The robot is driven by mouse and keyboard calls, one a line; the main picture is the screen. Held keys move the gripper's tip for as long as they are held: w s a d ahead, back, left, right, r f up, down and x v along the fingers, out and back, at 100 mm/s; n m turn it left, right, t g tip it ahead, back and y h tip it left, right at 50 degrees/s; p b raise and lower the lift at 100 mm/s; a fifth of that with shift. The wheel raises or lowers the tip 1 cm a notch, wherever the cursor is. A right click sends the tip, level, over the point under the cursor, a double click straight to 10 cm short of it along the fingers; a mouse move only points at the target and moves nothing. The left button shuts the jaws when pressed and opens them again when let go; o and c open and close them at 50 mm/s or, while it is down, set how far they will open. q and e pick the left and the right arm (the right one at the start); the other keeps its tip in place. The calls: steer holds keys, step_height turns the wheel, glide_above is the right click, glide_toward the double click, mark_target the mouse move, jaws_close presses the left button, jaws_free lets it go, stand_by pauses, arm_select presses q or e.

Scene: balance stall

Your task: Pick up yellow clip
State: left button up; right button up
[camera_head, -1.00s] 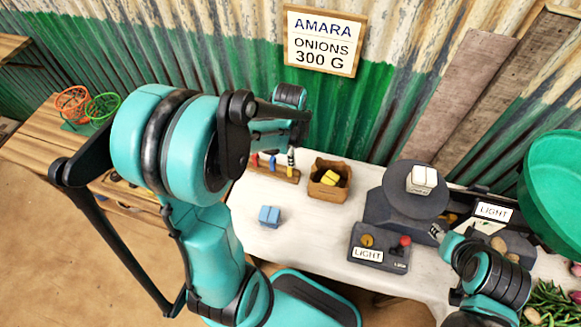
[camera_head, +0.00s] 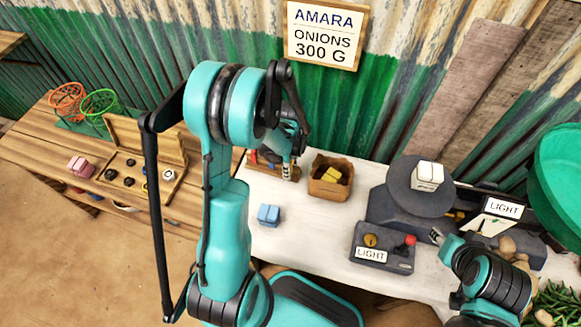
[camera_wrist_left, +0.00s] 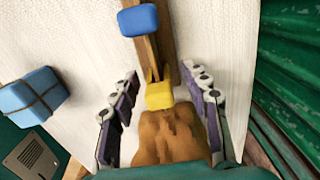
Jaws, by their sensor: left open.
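The yellow clip (camera_wrist_left: 159,93) shows in the left wrist view, at the near end of a narrow wooden rack (camera_wrist_left: 146,50). My left gripper (camera_wrist_left: 160,80) is open, with one finger on either side of the clip and gaps showing between. A brown lumpy shape (camera_wrist_left: 170,135) lies below the clip in that view; I cannot tell what it is. In the head view my left gripper (camera_head: 287,170) is over the rack's right end, and I cannot make out the yellow clip there. My right gripper (camera_head: 437,236) is near the scale; its jaws are too small to read.
A blue clip (camera_wrist_left: 138,18) is farther along the rack. A blue tied parcel (camera_head: 269,215) lies on the white table. A brown box (camera_head: 328,190) with yellow things inside stands right of the rack. The scale (camera_head: 385,212) and control box (camera_head: 380,258) are farther right.

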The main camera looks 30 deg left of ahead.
arm_select(q)
steer(key=shift+r, duration=0.1)
steer(key=c, duration=0.9)
